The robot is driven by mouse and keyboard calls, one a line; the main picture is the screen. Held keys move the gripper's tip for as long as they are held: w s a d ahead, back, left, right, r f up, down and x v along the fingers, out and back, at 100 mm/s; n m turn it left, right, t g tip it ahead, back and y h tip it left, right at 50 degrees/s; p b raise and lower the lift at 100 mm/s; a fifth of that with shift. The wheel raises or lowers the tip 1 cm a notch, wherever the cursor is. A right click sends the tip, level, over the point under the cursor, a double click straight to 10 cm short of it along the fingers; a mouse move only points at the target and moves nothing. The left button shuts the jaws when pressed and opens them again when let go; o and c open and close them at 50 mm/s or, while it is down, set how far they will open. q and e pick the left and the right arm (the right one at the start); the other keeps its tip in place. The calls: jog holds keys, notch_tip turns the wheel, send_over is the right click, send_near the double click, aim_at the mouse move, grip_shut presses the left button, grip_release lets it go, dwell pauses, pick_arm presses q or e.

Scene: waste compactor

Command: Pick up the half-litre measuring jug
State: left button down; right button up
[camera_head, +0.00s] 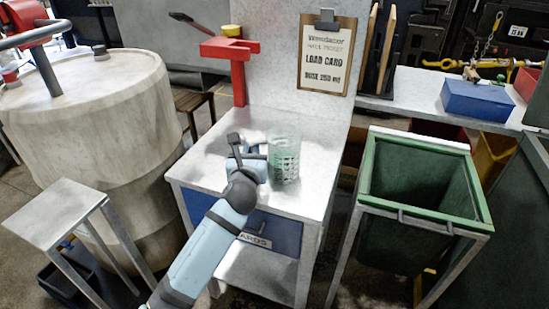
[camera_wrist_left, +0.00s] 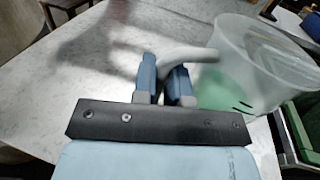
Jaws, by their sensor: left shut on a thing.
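My left gripper (camera_head: 262,152) is at the jug's left side. In the left wrist view, the jug (camera_wrist_left: 262,62) is at the upper right with its pale handle (camera_wrist_left: 190,55) toward me. There, my left gripper's blue fingers (camera_wrist_left: 165,82) are shut on the handle. My right gripper is in neither view.
A red stand (camera_head: 238,72) is at the worktop's back left, and a clipboard (camera_head: 326,53) hangs behind. A green bin (camera_head: 420,190) stands to the right, and a large pale drum (camera_head: 95,115) to the left. The worktop around the jug is mostly clear.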

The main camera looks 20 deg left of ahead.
pick_arm(q)
jog(key=shift+r, duration=0.1)
jog(key=shift+r, duration=0.5)
notch_tip(320, 180, up, 19)
jog(key=p, duration=0.7)
jog(key=s+d+f+m+h, duration=0.3)
jog(key=s+d+f+h, duration=0.35)
jog(key=s, duration=0.55)
notch_tip(320, 180, up, 9)
jog(key=s+p, duration=0.3)
jog(key=p, duration=1.8)
jog(key=shift+d+f+m+t+y, duration=0.2)
jog(key=shift+d+m+t+y, duration=0.15)
jog(key=shift+t+y, duration=0.1)
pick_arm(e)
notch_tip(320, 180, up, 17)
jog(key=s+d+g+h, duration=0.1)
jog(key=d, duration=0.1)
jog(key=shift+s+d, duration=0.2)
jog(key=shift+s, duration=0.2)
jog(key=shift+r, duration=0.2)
